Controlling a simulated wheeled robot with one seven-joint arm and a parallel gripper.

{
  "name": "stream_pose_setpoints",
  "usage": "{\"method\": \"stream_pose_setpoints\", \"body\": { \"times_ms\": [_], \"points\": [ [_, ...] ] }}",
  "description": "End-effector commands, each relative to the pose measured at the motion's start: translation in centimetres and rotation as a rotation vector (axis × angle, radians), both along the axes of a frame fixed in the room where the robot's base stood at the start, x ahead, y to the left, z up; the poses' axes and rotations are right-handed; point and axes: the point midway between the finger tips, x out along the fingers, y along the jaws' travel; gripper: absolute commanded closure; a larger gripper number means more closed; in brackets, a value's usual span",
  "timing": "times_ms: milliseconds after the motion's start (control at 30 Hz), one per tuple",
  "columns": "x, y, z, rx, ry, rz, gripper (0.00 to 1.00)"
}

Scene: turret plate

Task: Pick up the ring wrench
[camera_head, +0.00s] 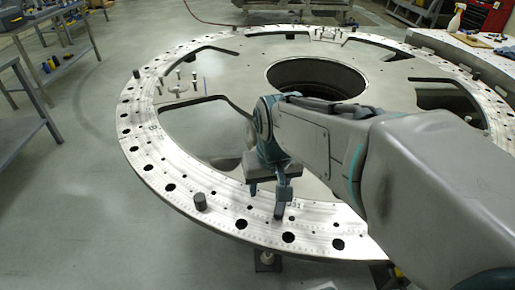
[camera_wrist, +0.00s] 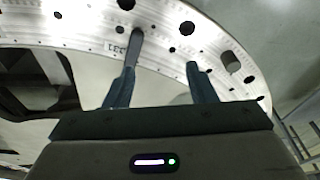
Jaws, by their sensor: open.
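My gripper (camera_head: 268,196) is open above the near rim of the turret plate (camera_head: 165,182), with its fingers pointing down. In the wrist view, the two fingers (camera_wrist: 163,70) stand apart over the pale rim, with nothing seen held between them. A dark slim upright piece (camera_wrist: 135,46) shows beside the tip of the left finger; it also shows in the head view (camera_head: 279,211). I cannot tell whether it touches the finger. No ring wrench can be made out clearly in either view; my arm hides part of the plate.
A short dark peg (camera_head: 200,202) stands on the rim left of my gripper; it also shows in the wrist view (camera_wrist: 230,62). The plate has large cutouts and a central hole (camera_head: 318,76). A spray bottle (camera_head: 455,21) stands at the back right.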

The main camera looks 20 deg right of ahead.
Motion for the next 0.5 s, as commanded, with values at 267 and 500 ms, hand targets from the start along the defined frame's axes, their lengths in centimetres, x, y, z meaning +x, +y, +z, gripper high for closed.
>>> {"method": "stream_pose_setpoints", "body": {
  "times_ms": [267, 500],
  "points": [
    [8.8, -5.1, 0.3, 0.035, 0.111, -0.226, 0.49],
    [13.7, -9.7, -1.2, 0.049, 0.178, -0.379, 0.49]
  ]
}}
